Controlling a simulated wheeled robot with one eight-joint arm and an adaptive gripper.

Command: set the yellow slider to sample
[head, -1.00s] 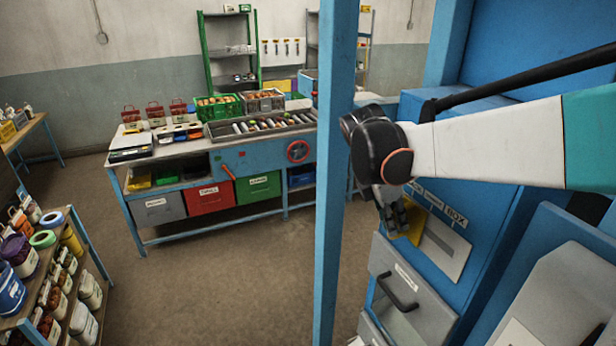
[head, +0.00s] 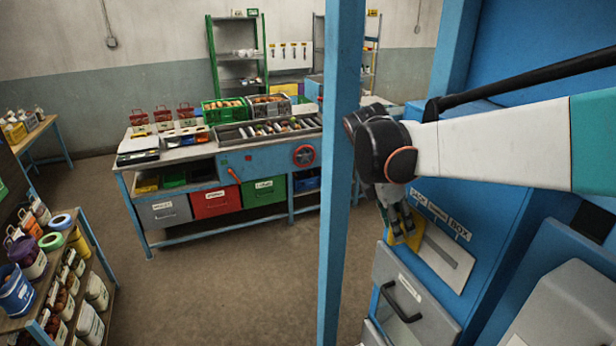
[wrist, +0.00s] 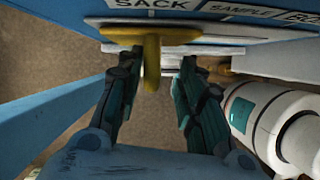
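The yellow slider (head: 411,240) sits at the left end of a pale slotted plate (head: 457,270) on the blue machine, under the SACK label. In the wrist view its yellow handle (wrist: 152,62) stands out towards me under SACK, with the SAMPLE label (wrist: 238,9) to its right and BOX beyond. My gripper (wrist: 159,64) is open, with its fingers on either side of the handle. The left finger is close to the handle and a wider gap shows on the right; contact is not clear. In the head view my gripper (head: 398,222) is at the slider and partly hides it.
A blue post (head: 340,180) stands just left of my gripper. Below the plate is a grey drawer (head: 412,305) with a dark handle. A white cylindrical part (wrist: 270,120) lies right of my fingers in the wrist view. Open floor lies left of the post.

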